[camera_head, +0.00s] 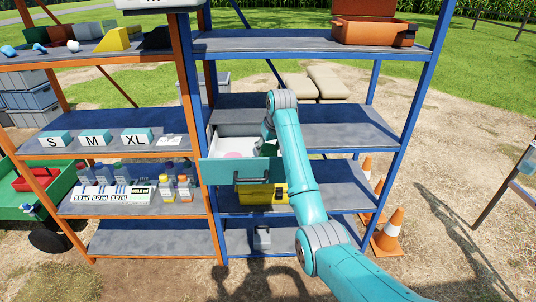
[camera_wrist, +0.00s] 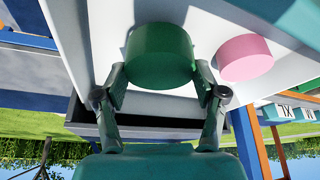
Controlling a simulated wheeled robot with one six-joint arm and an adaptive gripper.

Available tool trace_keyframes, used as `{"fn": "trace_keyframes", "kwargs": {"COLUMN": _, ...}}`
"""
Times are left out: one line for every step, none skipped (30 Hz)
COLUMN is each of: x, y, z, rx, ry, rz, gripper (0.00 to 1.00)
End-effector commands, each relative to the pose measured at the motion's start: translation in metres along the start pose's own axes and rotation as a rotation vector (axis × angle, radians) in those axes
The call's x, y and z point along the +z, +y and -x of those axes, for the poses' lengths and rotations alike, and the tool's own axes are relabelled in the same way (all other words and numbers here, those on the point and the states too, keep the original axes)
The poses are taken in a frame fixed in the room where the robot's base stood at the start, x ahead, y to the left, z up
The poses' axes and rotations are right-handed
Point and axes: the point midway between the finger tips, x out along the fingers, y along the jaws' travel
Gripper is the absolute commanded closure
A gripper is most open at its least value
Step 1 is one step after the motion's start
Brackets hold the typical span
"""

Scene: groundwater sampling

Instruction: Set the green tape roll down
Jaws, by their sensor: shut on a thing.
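The green tape roll (camera_wrist: 160,55) is a dark green disc between the two fingers of my gripper (camera_wrist: 160,85) in the wrist view. My gripper is shut on it. In the head view my gripper (camera_head: 267,135) reaches into an open white drawer (camera_head: 236,130) with a teal front (camera_head: 240,171). The green roll is mostly hidden there behind the arm and the drawer front. A pink roll (camera_wrist: 244,57) lies on the white drawer floor beside the green one, apart from it. It also shows in the head view (camera_head: 233,154). I cannot tell whether the green roll touches the floor.
The drawer sits in a blue-framed shelf with a grey board (camera_head: 345,127) to its right. A yellow case (camera_head: 262,193) stands below the drawer. Boxes marked S, M and XL (camera_head: 137,137) and several bottles stand on the orange shelf at left. Traffic cones (camera_head: 388,231) stand at right.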

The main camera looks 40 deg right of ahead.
Motion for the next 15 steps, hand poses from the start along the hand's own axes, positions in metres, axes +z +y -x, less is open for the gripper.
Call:
{"fn": "trace_keyframes", "kwargs": {"x": 0.004, "y": 0.0, "z": -0.007, "rx": -0.001, "ry": -0.004, "rz": 0.0, "gripper": 0.64}}
{"fn": "trace_keyframes", "kwargs": {"x": 0.006, "y": 0.0, "z": -0.011, "rx": -0.001, "ry": -0.004, "rz": 0.0, "gripper": 0.64}}
{"fn": "trace_keyframes", "kwargs": {"x": 0.008, "y": 0.0, "z": -0.017, "rx": -0.001, "ry": -0.004, "rz": -0.001, "gripper": 0.64}}
{"fn": "trace_keyframes", "kwargs": {"x": 0.009, "y": 0.0, "z": -0.02, "rx": -0.001, "ry": -0.004, "rz": -0.001, "gripper": 0.64}}
{"fn": "trace_keyframes", "kwargs": {"x": 0.01, "y": 0.0, "z": -0.023, "rx": -0.001, "ry": -0.004, "rz": -0.001, "gripper": 0.64}}
{"fn": "trace_keyframes", "kwargs": {"x": 0.011, "y": 0.0, "z": -0.025, "rx": 0.0, "ry": -0.003, "rz": 0.0, "gripper": 0.64}}
{"fn": "trace_keyframes", "kwargs": {"x": 0.011, "y": 0.0, "z": -0.026, "rx": 0.0, "ry": -0.002, "rz": 0.0, "gripper": 0.64}}
{"fn": "trace_keyframes", "kwargs": {"x": 0.011, "y": 0.0, "z": -0.027, "rx": 0.0, "ry": -0.001, "rz": 0.0, "gripper": 0.64}}
{"fn": "trace_keyframes", "kwargs": {"x": 0.011, "y": 0.0, "z": -0.026, "rx": 0.0, "ry": -0.001, "rz": 0.0, "gripper": 0.64}}
{"fn": "trace_keyframes", "kwargs": {"x": 0.011, "y": 0.0, "z": -0.026, "rx": 0.0, "ry": -0.001, "rz": 0.0, "gripper": 0.64}}
{"fn": "trace_keyframes", "kwargs": {"x": 0.011, "y": 0.0, "z": -0.026, "rx": 0.0, "ry": -0.001, "rz": 0.0, "gripper": 0.64}}
{"fn": "trace_keyframes", "kwargs": {"x": 0.011, "y": 0.0, "z": -0.026, "rx": 0.0, "ry": -0.001, "rz": 0.0, "gripper": 0.64}}
{"fn": "trace_keyframes", "kwargs": {"x": 0.011, "y": 0.0, "z": -0.026, "rx": 0.0, "ry": -0.001, "rz": 0.0, "gripper": 0.64}}
{"fn": "trace_keyframes", "kwargs": {"x": 0.011, "y": 0.0, "z": -0.026, "rx": 0.0, "ry": -0.001, "rz": 0.0, "gripper": 0.64}}
{"fn": "trace_keyframes", "kwargs": {"x": 0.012, "y": 0.0, "z": -0.027, "rx": 0.0, "ry": -0.002, "rz": 0.0, "gripper": 0.64}}
